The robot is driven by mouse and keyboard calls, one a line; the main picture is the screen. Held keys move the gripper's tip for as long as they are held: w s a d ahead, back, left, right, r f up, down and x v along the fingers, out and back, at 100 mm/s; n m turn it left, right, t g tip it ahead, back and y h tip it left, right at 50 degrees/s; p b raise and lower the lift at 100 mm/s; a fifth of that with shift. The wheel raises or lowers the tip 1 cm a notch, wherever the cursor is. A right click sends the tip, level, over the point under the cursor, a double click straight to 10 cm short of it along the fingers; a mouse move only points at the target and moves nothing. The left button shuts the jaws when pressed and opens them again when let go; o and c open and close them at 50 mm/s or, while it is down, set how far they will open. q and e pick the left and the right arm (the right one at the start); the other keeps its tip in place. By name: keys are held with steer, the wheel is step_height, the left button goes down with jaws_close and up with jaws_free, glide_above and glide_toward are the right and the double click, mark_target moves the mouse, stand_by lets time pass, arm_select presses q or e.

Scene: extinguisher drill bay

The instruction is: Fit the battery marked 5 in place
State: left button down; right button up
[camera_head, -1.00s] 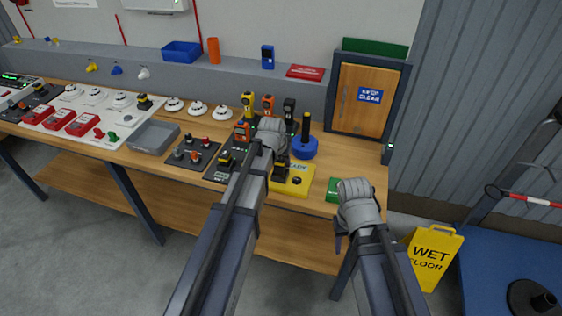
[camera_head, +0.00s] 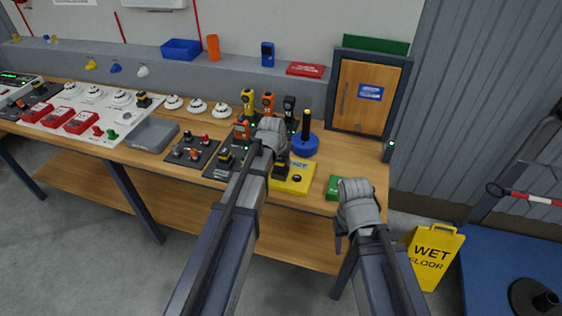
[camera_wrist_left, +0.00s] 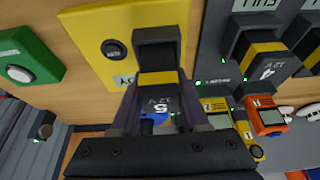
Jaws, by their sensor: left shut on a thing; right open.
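In the left wrist view, the battery marked 5 (camera_wrist_left: 156,98) is black with a yellow band. My left gripper (camera_wrist_left: 160,112) is shut on it, a finger on each side. Its far end meets the black holder (camera_wrist_left: 157,38) on the yellow panel (camera_wrist_left: 95,28); I cannot tell how deep it sits. In the head view, the yellow panel (camera_head: 300,184) lies on the bench, with my left gripper (camera_head: 280,167) over it, partly hidden by my arm. My right gripper (camera_head: 340,240) is open in front of the bench's right end, its fingertips mostly hidden.
A battery marked 4 (camera_wrist_left: 266,66) sits in the dark charger beside the panel. A green box with a button (camera_wrist_left: 25,60) lies on the other side. Upright coloured devices (camera_head: 268,102), a blue-based post (camera_head: 305,147) and a small door (camera_head: 366,98) stand behind.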

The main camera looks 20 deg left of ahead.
arm_select(q)
steer(key=shift+f, duration=0.15)
stand_by(0.3)
steer(key=shift+r+p, duration=2.45)
steer(key=shift+r, duration=0.15)
steer(key=shift+f, duration=0.2)
steer(key=shift+f+b, duration=1.65)
steer(key=shift+b, duration=0.15)
steer(key=shift+f+b, duration=0.7)
steer(key=shift+b, duration=0.05)
